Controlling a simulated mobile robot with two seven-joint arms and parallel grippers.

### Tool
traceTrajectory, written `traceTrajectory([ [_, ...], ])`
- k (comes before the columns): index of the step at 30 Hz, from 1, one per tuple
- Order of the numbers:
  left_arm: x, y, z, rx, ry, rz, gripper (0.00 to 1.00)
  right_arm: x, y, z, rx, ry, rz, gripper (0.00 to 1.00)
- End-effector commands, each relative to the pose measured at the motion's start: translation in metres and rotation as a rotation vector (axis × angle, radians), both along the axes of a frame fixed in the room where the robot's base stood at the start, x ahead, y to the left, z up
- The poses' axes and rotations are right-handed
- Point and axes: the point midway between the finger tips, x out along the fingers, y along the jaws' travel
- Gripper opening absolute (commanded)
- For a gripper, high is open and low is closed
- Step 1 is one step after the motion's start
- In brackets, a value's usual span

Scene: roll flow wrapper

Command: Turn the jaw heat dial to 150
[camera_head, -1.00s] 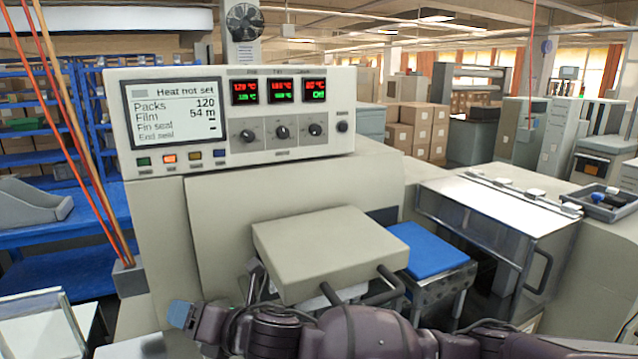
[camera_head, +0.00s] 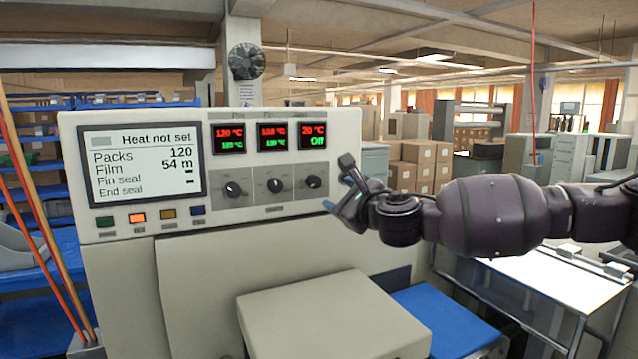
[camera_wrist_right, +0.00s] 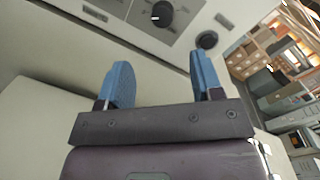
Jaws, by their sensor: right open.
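The control panel shows a row of three black dials below three red-and-green displays. The rightmost dial (camera_head: 313,182) sits under the display (camera_head: 318,132) reading 20 °C and Off; I take it as the jaw heat dial, as the small labels are unreadable. My right gripper (camera_head: 338,184) is just right of this dial, apart from it, open and empty. In the right wrist view, its blue fingertips (camera_wrist_right: 161,80) are spread below a dial (camera_wrist_right: 162,14) and a black round knob (camera_wrist_right: 207,40). That knob is hidden behind the gripper in the head view. My left gripper is not in view.
The middle dial (camera_head: 275,186) and left dial (camera_head: 232,189) are close by on the same panel. A screen (camera_head: 143,165) reads "Heat not set". Coloured buttons (camera_head: 138,218) lie below it. A beige box-shaped cover (camera_head: 330,322) and blue pad (camera_head: 445,318) are below.

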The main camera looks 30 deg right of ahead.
Motion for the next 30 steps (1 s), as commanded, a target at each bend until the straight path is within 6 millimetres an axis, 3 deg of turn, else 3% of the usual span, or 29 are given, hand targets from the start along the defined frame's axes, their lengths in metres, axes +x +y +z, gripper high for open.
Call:
traceTrajectory([
  [5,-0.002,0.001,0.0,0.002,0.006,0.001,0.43,0.009,-0.003,0.003,-0.008,-0.005,-0.007,0.6],
  [21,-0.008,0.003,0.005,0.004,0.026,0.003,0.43,0.088,-0.001,0.003,-0.007,-0.004,-0.007,0.6],
  [30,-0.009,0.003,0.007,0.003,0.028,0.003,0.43,0.106,-0.001,0.003,-0.007,-0.004,-0.006,0.6],
])
